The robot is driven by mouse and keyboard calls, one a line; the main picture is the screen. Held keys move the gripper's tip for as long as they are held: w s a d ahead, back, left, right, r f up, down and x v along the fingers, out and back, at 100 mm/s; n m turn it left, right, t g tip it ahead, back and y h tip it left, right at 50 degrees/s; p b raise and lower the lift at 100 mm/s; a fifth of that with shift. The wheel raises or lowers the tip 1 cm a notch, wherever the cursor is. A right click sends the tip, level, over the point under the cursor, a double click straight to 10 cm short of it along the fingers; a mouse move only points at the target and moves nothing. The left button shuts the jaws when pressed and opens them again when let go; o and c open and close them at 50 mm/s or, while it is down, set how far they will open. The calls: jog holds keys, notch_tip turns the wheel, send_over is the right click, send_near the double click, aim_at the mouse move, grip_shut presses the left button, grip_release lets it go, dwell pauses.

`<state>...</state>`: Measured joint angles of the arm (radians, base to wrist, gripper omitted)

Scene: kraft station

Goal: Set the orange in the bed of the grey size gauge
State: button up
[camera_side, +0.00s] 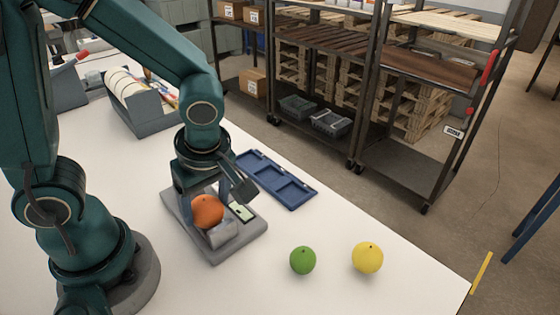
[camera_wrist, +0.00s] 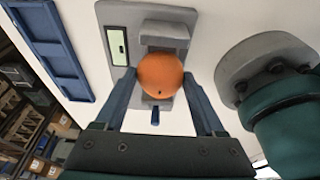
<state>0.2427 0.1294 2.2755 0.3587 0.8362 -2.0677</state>
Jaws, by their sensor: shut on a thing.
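The orange (camera_side: 207,211) is between the fingers of my gripper (camera_side: 222,200), which is shut on it. The grey size gauge (camera_side: 226,253) lies on the white table under my gripper, with a small light display (camera_side: 242,211) and a raised grey block (camera_side: 224,233). In the wrist view the orange (camera_wrist: 160,75) sits between the two fingertips of my gripper (camera_wrist: 160,82), over the gauge (camera_wrist: 113,15) and overlapping its block (camera_wrist: 166,34). The orange hides the part of the gauge below it, so I cannot tell whether it touches the bed.
A green fruit (camera_side: 303,260) and a yellow fruit (camera_side: 367,257) stand right of the gauge. A blue compartment tray (camera_side: 290,196) lies behind it, also in the wrist view (camera_wrist: 48,48). A grey bin (camera_side: 146,116) stands at the back left. The table front is clear.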

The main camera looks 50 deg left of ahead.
jog(key=shift+f, duration=0.5)
dwell(1.0)
jog(key=o, duration=1.4)
jog(key=shift+r, duration=0.1)
jog(key=shift+r, duration=3.95)
